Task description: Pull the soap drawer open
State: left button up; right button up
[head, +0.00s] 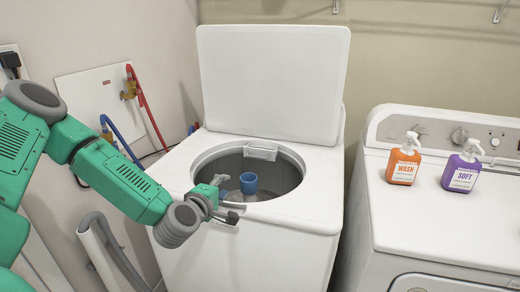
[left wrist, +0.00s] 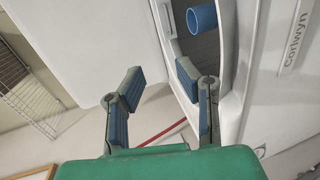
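The white top-loading washer (head: 290,222) stands with its lid (head: 270,80) raised and its round tub opening uncovered. A small white part with a handle-like front (head: 262,150), which looks like the soap drawer, sits at the back rim of the opening; I cannot tell how far out it is. My left gripper (head: 226,198) is over the front-left rim of the opening, apart from that white part. In the left wrist view its two fingers (left wrist: 160,70) are spread with nothing held between them. My right gripper is not in view.
An orange WASH bottle (head: 404,162) and purple SOFT bottle (head: 462,170) stand on the machine to the right. Red and blue hoses run along the left wall.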

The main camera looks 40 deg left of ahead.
aim_at(251, 153)
jog(key=i+j, duration=0.2)
jog(key=i, duration=0.25)
jog(key=i+j, duration=0.25)
jog(key=i, duration=0.15)
